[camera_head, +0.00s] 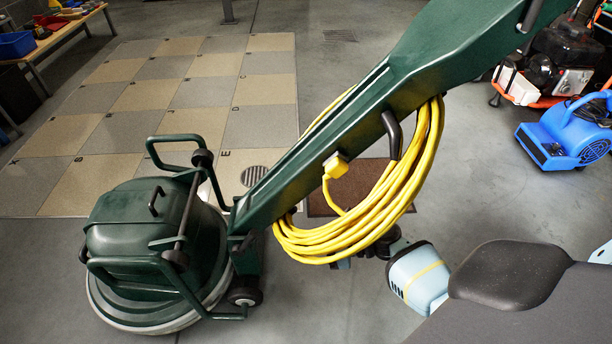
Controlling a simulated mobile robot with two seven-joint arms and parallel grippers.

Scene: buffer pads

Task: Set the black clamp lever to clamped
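A dark green floor buffer stands with its round head (150,245) at the lower left and its long handle column (330,140) slanting up to the right. A black curved lever or hook (391,136) sits on the column above the yellow cord. Another black bar (530,14) shows on the column near the top edge. I cannot tell which of these is the clamp lever, nor its setting. A dark gripper-like part, seemingly my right gripper (383,246), is below the column, partly hidden by the cord; its fingers are unclear. My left gripper is not in view.
A coiled yellow cord (335,243) hangs from the column, its plug (336,165) on the column's side. A brown mat (345,187) lies behind. A blue blower (570,132) stands at right, a wooden bench (62,38) at upper left. Tiled floor (215,120) behind is clear.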

